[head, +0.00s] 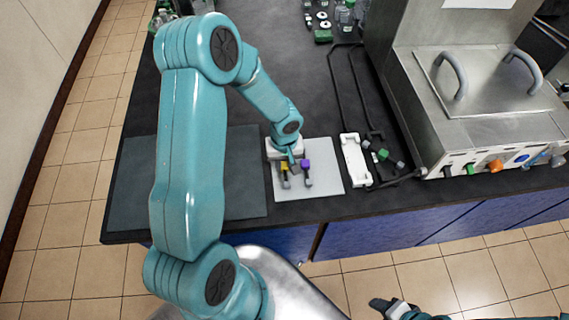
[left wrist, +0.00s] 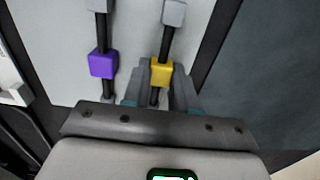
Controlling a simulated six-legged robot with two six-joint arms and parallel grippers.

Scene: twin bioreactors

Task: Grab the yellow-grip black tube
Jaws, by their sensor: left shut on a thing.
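The black tube with the yellow grip (left wrist: 162,72) lies on the light grey mat (head: 322,188) on the dark bench. In the head view its yellow grip (head: 284,164) shows beside my left gripper (head: 292,160), which is over the mat. In the left wrist view my left gripper (left wrist: 158,82) is shut on the yellow grip, one finger on each side. A grey block caps the tube's far end. A similar tube with a purple grip (left wrist: 103,64) lies to its left in the wrist view, apart from the fingers. My right gripper (head: 392,306) shows at the bottom edge of the head view.
A white holder (head: 355,160) and green- and grey-ended pieces (head: 382,155) lie right of the mat. A steel machine (head: 480,100) with handles and coloured ports stands further right. A dark mat (head: 245,175) lies left. Bottles (head: 345,15) stand at the back.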

